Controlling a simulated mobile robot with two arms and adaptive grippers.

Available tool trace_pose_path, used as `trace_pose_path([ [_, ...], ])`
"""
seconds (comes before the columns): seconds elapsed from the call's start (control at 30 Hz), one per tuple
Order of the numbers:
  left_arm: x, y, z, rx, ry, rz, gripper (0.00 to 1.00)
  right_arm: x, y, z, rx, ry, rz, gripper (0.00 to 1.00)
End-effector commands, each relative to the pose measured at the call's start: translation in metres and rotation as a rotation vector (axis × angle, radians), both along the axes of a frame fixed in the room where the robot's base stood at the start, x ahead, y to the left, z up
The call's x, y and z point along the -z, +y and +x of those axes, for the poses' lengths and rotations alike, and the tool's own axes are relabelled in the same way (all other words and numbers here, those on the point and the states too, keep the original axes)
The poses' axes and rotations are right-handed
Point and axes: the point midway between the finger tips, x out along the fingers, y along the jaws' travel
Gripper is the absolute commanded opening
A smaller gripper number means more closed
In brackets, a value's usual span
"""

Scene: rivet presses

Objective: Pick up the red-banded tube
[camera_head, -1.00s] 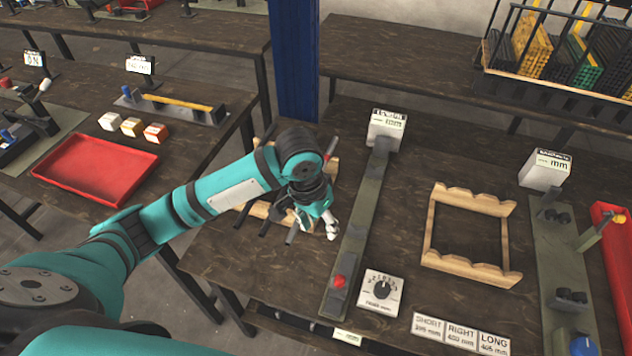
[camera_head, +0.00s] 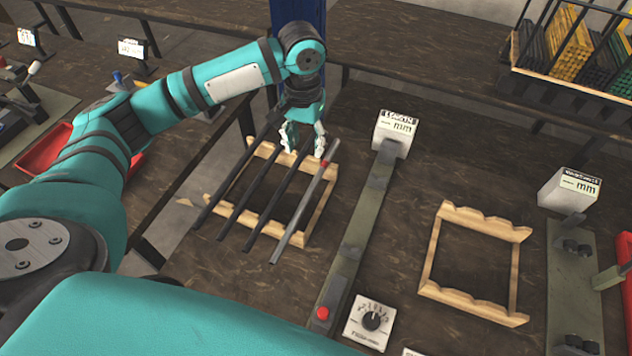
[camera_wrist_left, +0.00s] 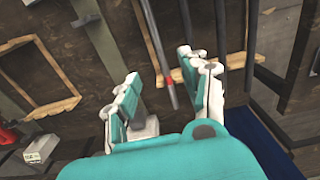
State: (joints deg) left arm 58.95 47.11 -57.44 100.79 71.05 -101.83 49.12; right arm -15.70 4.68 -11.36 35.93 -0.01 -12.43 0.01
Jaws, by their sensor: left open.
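The red-banded tube (camera_head: 300,212) is a grey tube lying as the rightmost one across a wooden rack (camera_head: 319,205), with its red band near the far end. In the left wrist view the tube (camera_wrist_left: 154,40) runs down toward the space between the fingers, and its end shows there. My left gripper (camera_head: 304,144) is open and empty, just above the far end of the rack, close to the banded end. Its two fingers show in the left wrist view (camera_wrist_left: 163,88). My right gripper is out of view.
Several dark tubes (camera_head: 248,183) lie on the same rack, left of the banded one. A length gauge (camera_head: 396,135) on a long rail stands to the right. An empty wooden rack (camera_head: 430,250) is farther right. A blue post (camera_head: 297,12) rises behind my gripper.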

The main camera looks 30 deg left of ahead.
Motion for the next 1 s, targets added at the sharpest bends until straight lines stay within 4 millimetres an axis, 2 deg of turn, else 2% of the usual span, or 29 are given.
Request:
trace_pose_path([
  [0.3,0.065,0.000,-0.001,0.000,0.005,0.002,0.45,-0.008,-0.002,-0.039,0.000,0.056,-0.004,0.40],
  [0.4,0.086,-0.001,-0.001,0.000,0.005,0.001,0.45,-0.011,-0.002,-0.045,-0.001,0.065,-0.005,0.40],
  [0.6,0.112,-0.001,-0.001,0.001,0.003,0.001,0.45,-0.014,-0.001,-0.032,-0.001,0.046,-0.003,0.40],
  [0.77,0.121,-0.002,0.000,0.002,0.001,0.001,0.45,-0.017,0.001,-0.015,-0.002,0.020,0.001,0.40],
  [1.0,0.155,-0.007,0.002,0.001,0.003,0.002,0.45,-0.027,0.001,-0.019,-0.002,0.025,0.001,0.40],
])
